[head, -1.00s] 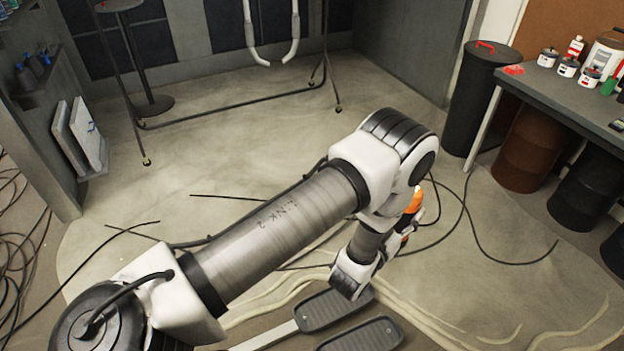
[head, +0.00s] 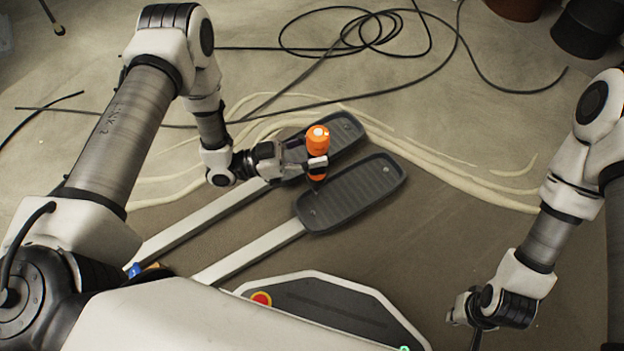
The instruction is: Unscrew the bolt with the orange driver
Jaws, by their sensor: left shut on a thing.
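The orange driver (head: 317,138) is in my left gripper (head: 317,161), whose jaws are shut around it. It stands roughly upright, its dark shaft pointing down beside the left end of the near foot pedal (head: 375,183). I cannot tell whether the tip touches anything. A small round mark shows on that pedal's left end; I cannot tell whether it is the bolt. The far foot pedal (head: 345,130) is partly behind the gripper and driver. My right gripper (head: 468,322) is low at the right, pointing down, its jaws too unclear to read.
Two pale pedal bars (head: 248,252) run from the pedals to the lower left. A black cable (head: 385,38) lies coiled on the floor behind the pedals. Dark drums (head: 588,30) stand at the top right. The floor between the pedals and my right arm is clear.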

